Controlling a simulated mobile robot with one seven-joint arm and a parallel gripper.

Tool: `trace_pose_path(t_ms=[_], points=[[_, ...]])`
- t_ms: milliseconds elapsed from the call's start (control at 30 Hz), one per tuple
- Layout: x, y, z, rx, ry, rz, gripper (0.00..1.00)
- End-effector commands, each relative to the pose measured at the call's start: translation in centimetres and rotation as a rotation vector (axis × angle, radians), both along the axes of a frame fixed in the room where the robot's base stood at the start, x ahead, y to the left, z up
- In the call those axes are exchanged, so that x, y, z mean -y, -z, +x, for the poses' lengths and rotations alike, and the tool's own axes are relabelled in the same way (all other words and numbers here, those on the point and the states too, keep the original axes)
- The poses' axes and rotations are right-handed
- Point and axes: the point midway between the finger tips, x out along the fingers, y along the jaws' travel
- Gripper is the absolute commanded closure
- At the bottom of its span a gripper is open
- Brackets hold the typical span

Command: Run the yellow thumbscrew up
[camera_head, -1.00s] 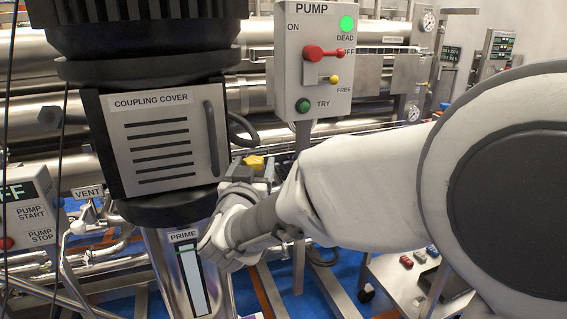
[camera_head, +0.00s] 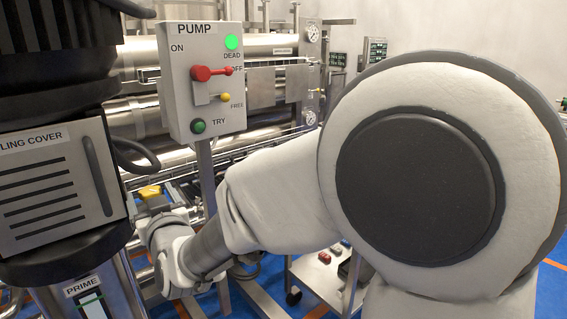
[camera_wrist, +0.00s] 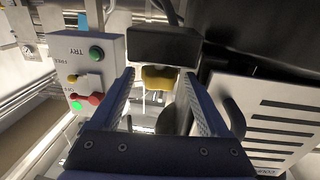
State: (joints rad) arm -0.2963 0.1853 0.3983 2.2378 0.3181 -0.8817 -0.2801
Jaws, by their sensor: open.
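The yellow thumbscrew (camera_wrist: 160,77) shows in the wrist view between and beyond the fingertips, against a dark block. In the head view the thumbscrew (camera_head: 150,192) is a small yellow piece just above my gripper, beside the coupling cover. My gripper (camera_wrist: 158,88) is open, with one blue-lined finger on each side of the thumbscrew's line. I cannot tell whether either finger touches it. In the head view my wrist hides most of my gripper, and the thumbscrew's lower part is hidden.
The pump panel (camera_head: 204,80) with its red lever, yellow piece and green button stands right of the thumbscrew. The coupling cover (camera_head: 62,180) with its handle is close on the left. A steel cart (camera_head: 318,275) with small red items stands at lower right.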

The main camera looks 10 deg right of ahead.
Motion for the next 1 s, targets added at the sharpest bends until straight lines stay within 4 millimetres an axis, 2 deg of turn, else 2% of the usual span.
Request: trace_pose_path(t_ms=[1000], points=[[0.68, -0.41, 0.52, -0.004, -0.416, 0.001, 0.2]])
